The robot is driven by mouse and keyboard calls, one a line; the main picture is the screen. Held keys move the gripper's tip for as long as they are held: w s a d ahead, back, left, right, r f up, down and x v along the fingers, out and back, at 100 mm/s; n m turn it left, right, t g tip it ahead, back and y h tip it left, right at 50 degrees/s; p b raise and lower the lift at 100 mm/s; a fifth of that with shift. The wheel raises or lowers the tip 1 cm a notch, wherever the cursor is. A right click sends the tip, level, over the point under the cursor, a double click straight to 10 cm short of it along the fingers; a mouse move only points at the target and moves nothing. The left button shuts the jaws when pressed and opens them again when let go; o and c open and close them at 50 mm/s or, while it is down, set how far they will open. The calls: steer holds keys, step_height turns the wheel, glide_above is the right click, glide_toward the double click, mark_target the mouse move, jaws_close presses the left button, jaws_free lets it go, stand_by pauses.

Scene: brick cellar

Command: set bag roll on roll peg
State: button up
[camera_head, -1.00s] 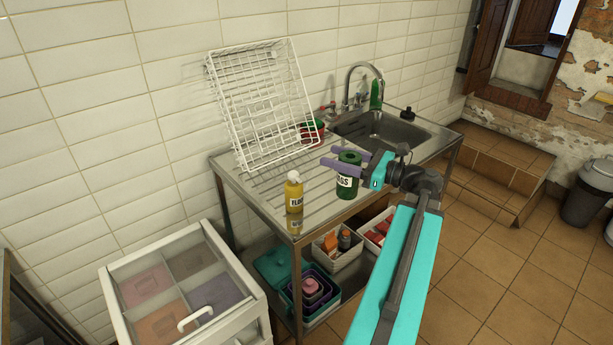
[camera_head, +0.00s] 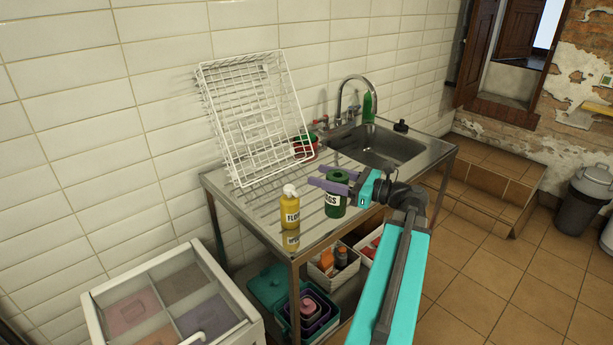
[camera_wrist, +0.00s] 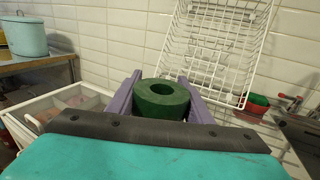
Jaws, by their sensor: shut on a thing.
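The bag roll (camera_head: 336,196) is a dark green upright cylinder with a white label, partly hidden by a finger. My gripper (camera_head: 328,182) has purple fingers and is shut on the roll. In the wrist view the roll (camera_wrist: 161,98) sits between the fingers (camera_wrist: 160,100), its round centre hole facing up. The roll is over the front part of the steel counter (camera_head: 262,206); I cannot tell whether it touches it. I cannot make out the roll peg in either view.
A yellow bottle (camera_head: 289,212) stands left of the roll near the counter's front corner. A white wire rack (camera_head: 255,115) leans on the tiled wall behind. A sink (camera_head: 378,147) with a tap is at right. A white drawer unit (camera_head: 232,300) stands at front left.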

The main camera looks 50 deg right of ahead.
steer(key=w+d+p, duration=0.1)
steer(key=w+d, duration=0.2)
steer(key=w, duration=0.4)
steer(key=w+d+f+p, duration=0.1)
steer(key=w+d, duration=0.2)
steer(key=w, duration=0.3)
steer(key=shift+w+d+f, duration=0.2)
steer(key=shift+w+d, duration=0.05)
steer(key=shift+w, duration=0.15)
steer(key=shift+f, duration=0.2)
steer(key=shift+f+p, duration=0.55)
steer(key=shift+f, duration=1.15)
steer(key=o, duration=1.1)
steer(key=shift+o, duration=0.2)
